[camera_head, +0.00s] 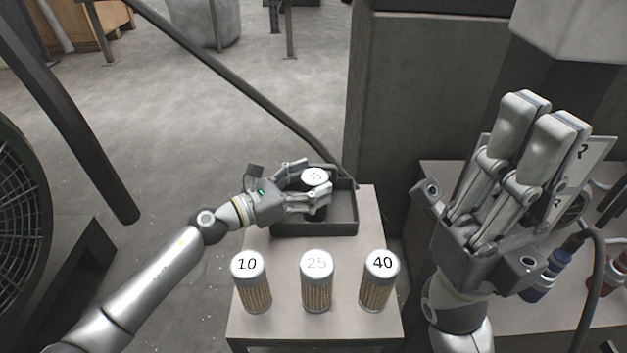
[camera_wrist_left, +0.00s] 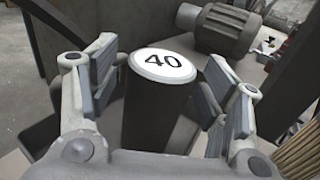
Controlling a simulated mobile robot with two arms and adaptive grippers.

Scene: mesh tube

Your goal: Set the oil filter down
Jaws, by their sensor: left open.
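A dark oil filter with a white cap (camera_head: 315,176) stands upright in the black tray (camera_head: 345,227). In the left wrist view its cap (camera_wrist_left: 163,65) reads 40. My left gripper (camera_head: 312,184) is open around this filter, with fingers on both sides of it. In the left wrist view gaps show between the finger pads (camera_wrist_left: 163,82) and the dark body. The filter's base is hidden. My right gripper (camera_head: 541,112) is raised at the right with its fingers pointing up. No object shows in it, and its opening is hard to judge.
Three tan mesh filters stand in a row at the table's front: 10 (camera_head: 251,282), 25 (camera_head: 317,282) and 40 (camera_head: 380,282). The light table (camera_head: 262,333) ends close around them. A grey cabinet (camera_head: 440,60) stands behind, and a side bench (camera_head: 530,320) is at right.

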